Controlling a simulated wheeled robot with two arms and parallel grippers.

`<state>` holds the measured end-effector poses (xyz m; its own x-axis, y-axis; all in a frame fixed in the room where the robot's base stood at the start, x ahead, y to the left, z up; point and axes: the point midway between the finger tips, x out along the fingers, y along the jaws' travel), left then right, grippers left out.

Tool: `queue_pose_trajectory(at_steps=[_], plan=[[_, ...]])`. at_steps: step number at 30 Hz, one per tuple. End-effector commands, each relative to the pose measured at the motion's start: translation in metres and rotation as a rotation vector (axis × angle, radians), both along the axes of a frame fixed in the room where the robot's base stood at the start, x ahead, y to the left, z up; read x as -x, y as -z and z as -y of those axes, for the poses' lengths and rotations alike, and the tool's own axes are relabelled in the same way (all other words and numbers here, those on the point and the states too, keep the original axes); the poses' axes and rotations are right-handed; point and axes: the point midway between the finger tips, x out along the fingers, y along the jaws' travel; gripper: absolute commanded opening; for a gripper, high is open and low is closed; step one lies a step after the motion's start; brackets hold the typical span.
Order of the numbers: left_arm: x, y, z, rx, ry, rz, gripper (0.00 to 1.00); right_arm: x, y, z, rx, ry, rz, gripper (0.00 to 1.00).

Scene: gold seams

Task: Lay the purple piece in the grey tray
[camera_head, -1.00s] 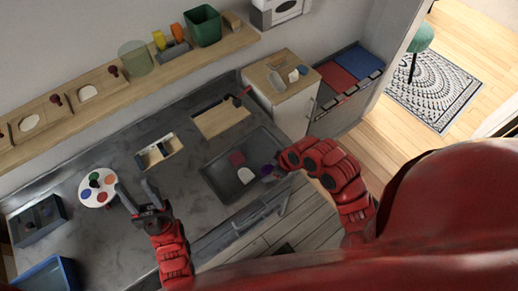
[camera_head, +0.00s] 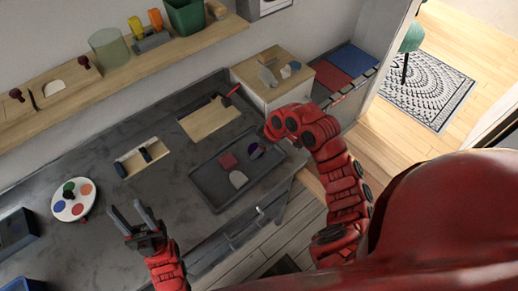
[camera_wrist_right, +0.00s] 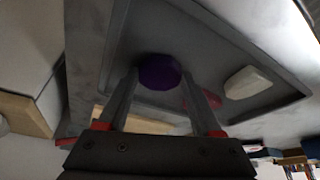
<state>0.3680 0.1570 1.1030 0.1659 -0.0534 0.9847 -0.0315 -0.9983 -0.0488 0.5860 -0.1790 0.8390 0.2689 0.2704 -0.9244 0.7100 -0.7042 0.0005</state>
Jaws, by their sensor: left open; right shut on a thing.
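The grey tray (camera_head: 208,190) lies on the dark counter, with a dark red piece (camera_head: 228,161) and a white piece (camera_head: 238,179) in it. The purple piece (camera_head: 257,151) shows at the tray's right part in the head view. In the right wrist view, the purple piece (camera_wrist_right: 158,70) sits between the fingertips of my right gripper (camera_wrist_right: 160,82), which is shut on it, with the tray floor behind. I cannot tell whether it touches the floor. My right arm hides most of that gripper in the head view. My left gripper (camera_head: 134,215) is open and empty over the counter.
A paint palette (camera_head: 73,199) lies left of my left gripper. A wooden board (camera_head: 210,118) and a small wooden box (camera_head: 143,157) lie behind the tray. A wooden-topped cabinet (camera_head: 268,85) stands at the back right. A shelf (camera_head: 130,62) runs along the wall.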

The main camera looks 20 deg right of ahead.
Motion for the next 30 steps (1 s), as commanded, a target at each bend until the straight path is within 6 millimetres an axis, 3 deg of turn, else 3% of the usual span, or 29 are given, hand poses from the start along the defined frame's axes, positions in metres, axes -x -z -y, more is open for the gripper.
queue_pose_trajectory(at_steps=[7, 8, 12, 23, 30], plan=[[0.000, 0.002, 0.000, 0.000, 0.000, 0.000, 0.46, 0.000, 0.003, 0.000, -0.001, 0.001, 0.000, 0.07], [0.000, 0.001, 0.000, 0.000, 0.000, 0.000, 0.46, 0.000, 0.001, 0.000, -0.001, 0.001, 0.000, 0.72], [0.000, 0.001, 0.000, 0.000, 0.000, 0.000, 0.46, 0.000, 0.001, 0.000, -0.001, 0.000, 0.001, 0.97], [0.000, -0.006, 0.000, 0.000, 0.000, 0.000, 0.46, 0.000, -0.006, 0.001, 0.000, 0.001, 0.001, 0.97], [0.000, -0.046, 0.000, 0.000, 0.000, 0.000, 0.46, 0.011, -0.053, 0.012, -0.002, 0.002, 0.004, 0.97]])
